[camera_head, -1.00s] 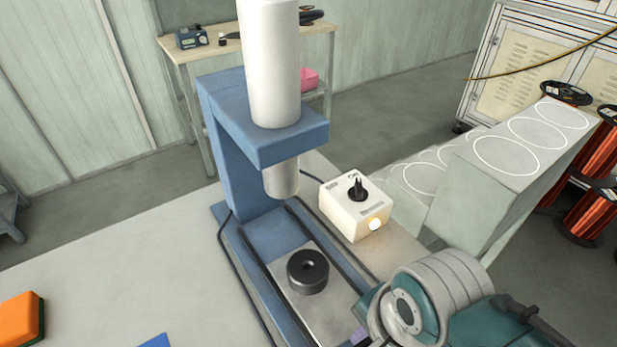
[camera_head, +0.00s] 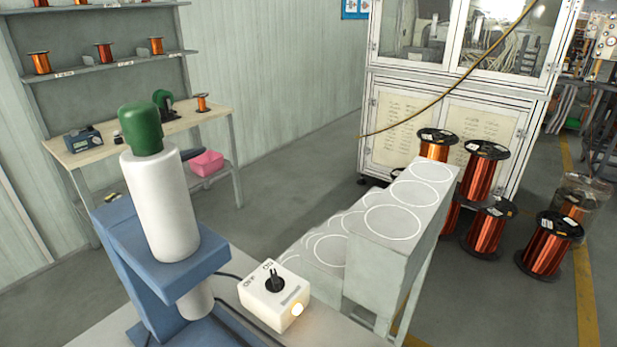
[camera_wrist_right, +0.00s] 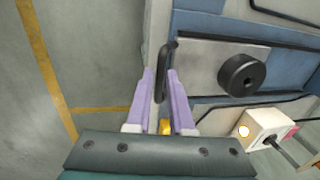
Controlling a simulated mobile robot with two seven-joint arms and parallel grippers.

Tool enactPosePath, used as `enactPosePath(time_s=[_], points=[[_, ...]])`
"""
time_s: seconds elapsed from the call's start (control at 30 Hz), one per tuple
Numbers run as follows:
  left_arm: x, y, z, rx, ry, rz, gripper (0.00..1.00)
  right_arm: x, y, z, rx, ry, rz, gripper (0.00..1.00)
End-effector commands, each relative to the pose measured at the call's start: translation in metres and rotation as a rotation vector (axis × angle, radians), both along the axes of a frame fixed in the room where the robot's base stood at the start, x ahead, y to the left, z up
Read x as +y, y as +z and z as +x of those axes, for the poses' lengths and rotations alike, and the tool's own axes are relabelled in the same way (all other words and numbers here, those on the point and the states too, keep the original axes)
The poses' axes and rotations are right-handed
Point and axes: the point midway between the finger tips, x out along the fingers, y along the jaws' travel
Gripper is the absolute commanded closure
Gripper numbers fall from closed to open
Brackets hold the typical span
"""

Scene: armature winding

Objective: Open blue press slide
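The blue press (camera_head: 128,245) stands at the lower left of the head view, with its white cylinder and green cap above. Its slide is below that picture's edge. The right wrist view shows the grey slide plate (camera_wrist_right: 202,62) in the blue press base, with a black ring-shaped part (camera_wrist_right: 241,74) on it. A dark handle (camera_wrist_right: 166,58) is at the plate's near edge. My right gripper (camera_wrist_right: 160,72) has its two lilac fingers apart, on either side of the handle's lower end. Contact cannot be told. My left gripper is not in view.
The white switch box (camera_head: 273,295) with a black knob and lit lamp sits beside the press. A grey stepped block with white circles (camera_head: 400,215) stands to its right. Copper wire spools (camera_head: 480,170) stand behind it. Open floor shows left in the wrist view.

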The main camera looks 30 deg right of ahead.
Motion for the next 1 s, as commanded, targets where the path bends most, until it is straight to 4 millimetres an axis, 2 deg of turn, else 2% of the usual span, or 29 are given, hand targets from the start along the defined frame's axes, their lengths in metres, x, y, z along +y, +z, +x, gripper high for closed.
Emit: enactPosePath(time_s=[0.03, 0.2, 0.47, 0.57, 0.8, 1.0], points=[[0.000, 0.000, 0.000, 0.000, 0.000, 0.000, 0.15, 0.000, 0.000, 0.000, 0.000, 0.000, 0.000, 0.73], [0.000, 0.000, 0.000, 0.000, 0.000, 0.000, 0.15, 0.000, 0.000, 0.000, 0.000, 0.000, 0.000, 0.55], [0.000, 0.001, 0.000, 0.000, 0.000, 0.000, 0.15, 0.000, 0.002, 0.000, 0.000, 0.000, -0.001, 0.55], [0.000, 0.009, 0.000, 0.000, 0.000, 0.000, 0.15, -0.001, 0.013, -0.002, 0.000, 0.000, -0.001, 0.55], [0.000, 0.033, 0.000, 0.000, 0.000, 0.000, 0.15, -0.003, 0.060, -0.010, -0.001, -0.001, 0.000, 0.55], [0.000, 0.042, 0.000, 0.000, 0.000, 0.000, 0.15, -0.006, 0.088, -0.015, 0.000, -0.001, -0.001, 0.55]])
